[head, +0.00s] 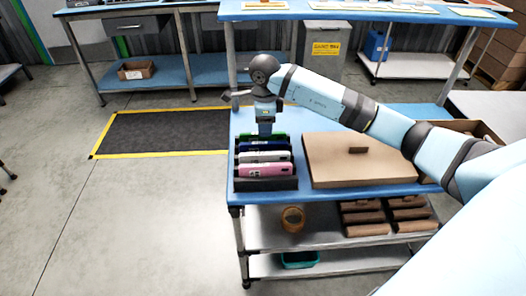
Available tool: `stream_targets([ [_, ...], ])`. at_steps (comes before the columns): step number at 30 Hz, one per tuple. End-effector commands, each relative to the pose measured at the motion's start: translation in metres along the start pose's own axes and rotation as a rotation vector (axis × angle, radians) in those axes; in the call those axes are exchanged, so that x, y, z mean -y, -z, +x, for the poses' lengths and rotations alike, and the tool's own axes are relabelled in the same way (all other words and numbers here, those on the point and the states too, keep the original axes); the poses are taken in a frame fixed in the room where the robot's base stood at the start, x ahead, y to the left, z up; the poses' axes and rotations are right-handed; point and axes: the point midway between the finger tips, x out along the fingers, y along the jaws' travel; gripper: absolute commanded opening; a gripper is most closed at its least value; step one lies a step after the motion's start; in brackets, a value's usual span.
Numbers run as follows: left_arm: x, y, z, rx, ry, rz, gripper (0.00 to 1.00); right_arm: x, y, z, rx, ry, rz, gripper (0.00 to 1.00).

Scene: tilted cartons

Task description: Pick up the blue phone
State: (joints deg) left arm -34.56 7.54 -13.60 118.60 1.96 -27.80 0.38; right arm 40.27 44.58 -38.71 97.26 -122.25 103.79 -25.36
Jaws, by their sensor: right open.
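The blue phone (249,147) stands on its long edge in a black rack (262,184) on the blue-topped cart. It sits between a green phone (275,137) at the back and a white phone (264,157) in front. A pink phone (264,170) is frontmost. My right gripper (265,133) points down over the back of the rack, above or just behind the green and blue phones. It is open; its fingertips are small, and I cannot tell whether they touch anything. My left gripper is not in view.
A large brown carton (350,170) lies right of the rack on the cart top (236,190). Lower shelves hold brown boxes (368,230), a round brown item (293,219) and a teal bin (299,259). Left of the cart is open floor with a black mat (165,130).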

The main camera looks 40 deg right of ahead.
Motion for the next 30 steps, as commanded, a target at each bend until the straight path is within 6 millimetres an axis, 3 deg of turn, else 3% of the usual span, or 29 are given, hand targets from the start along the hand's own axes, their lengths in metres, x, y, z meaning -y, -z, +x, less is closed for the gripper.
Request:
stream_targets([
  [8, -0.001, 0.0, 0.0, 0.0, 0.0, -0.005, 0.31, -0.002, -0.001, 0.018, 0.001, -0.002, -0.001, 0.46],
  [15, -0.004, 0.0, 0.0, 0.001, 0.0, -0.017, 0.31, -0.002, -0.002, 0.054, 0.001, -0.002, 0.001, 0.46],
  [23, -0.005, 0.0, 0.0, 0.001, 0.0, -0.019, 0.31, -0.002, -0.002, 0.059, 0.002, 0.0, 0.0, 0.46],
  [29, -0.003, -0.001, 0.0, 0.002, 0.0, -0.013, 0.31, -0.002, -0.002, 0.059, 0.002, 0.0, 0.0, 0.02],
  [30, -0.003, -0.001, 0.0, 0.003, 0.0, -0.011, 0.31, -0.002, -0.002, 0.059, 0.002, 0.0, -0.001, 0.0],
])
